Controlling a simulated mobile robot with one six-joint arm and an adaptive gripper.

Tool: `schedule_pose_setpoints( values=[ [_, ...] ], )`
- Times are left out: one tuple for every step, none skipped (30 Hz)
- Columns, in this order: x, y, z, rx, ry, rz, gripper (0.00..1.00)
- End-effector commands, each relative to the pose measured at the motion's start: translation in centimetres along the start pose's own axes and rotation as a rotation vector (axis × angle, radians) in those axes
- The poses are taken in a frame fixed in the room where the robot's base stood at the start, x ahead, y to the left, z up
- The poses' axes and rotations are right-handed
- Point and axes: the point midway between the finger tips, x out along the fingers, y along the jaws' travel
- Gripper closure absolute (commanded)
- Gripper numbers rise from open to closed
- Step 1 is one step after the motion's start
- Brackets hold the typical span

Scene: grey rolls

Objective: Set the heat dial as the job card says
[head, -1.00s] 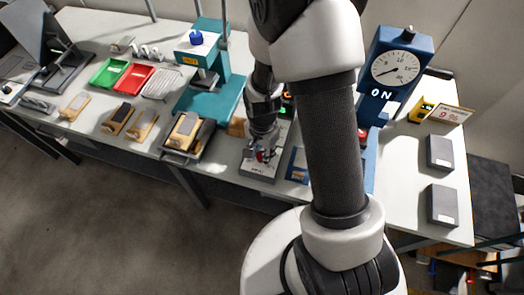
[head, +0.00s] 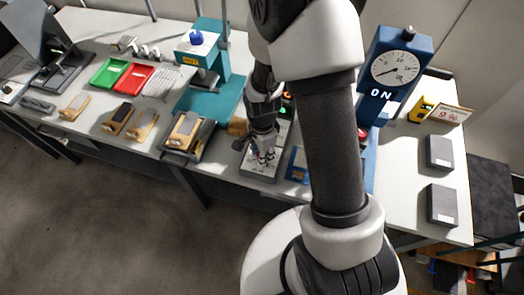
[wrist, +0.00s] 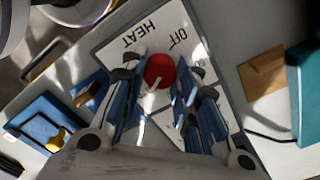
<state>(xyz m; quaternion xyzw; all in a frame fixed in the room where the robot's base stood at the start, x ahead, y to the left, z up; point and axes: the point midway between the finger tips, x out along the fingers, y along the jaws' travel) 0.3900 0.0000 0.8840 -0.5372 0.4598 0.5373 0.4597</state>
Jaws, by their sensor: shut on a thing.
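The heat dial (wrist: 159,69) is a round red knob with a white pointer line, on a pale panel (wrist: 118,47) printed HEAT and OFF. The words appear upside down in the wrist view. The pointer runs toward the lower left there; the scale around it is mostly hidden. My gripper (wrist: 161,92) has its blue-padded fingers on either side of the dial and is shut on it. In the head view my gripper (head: 262,155) points down onto the grey heat box (head: 257,173), and its fingers hide most of the dial.
A teal press (head: 212,100) stands left of the heat box. A blue gauge stand (head: 395,70) showing ON stands to the right. Green (head: 109,73) and red (head: 136,79) trays lie farther left. Grey boxes (head: 441,152) lie on the right side of the table.

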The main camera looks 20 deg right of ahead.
Motion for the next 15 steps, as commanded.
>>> schedule_pose_setpoints(
  values=[
    [-0.02,-0.04,-0.01,0.0,0.0,-0.001,0.95],
    [-0.02,-0.04,-0.01,0.0,0.0,-0.001,0.95],
    [-0.02,-0.04,-0.01,-0.001,0.0,-0.001,0.95],
    [-0.02,-0.04,-0.01,-0.001,0.0,-0.001,0.95],
    [-0.02,-0.04,-0.01,-0.001,0.0,-0.001,0.95],
    [-0.02,-0.04,-0.01,-0.001,0.0,-0.001,0.95],
    [-0.02,-0.04,-0.01,-0.001,0.0,-0.001,0.7],
    [-0.02,-0.04,-0.01,-0.001,0.0,-0.001,0.68],
    [-0.02,-0.03,-0.01,-0.001,0.0,-0.001,0.66],
    [-0.01,-0.03,-0.01,-0.001,0.0,-0.001,0.64],
    [-0.01,-0.03,0.0,-0.001,0.0,-0.001,0.62],
    [-0.01,-0.03,0.0,-0.002,0.0,-0.001,0.59],
    [-0.01,-0.03,0.0,-0.002,0.0,-0.001,0.57],
    [-0.01,-0.02,0.0,-0.002,0.0,-0.001,0.55],
    [-0.01,-0.02,0.0,-0.002,0.0,-0.001,0.52]
  ],
)
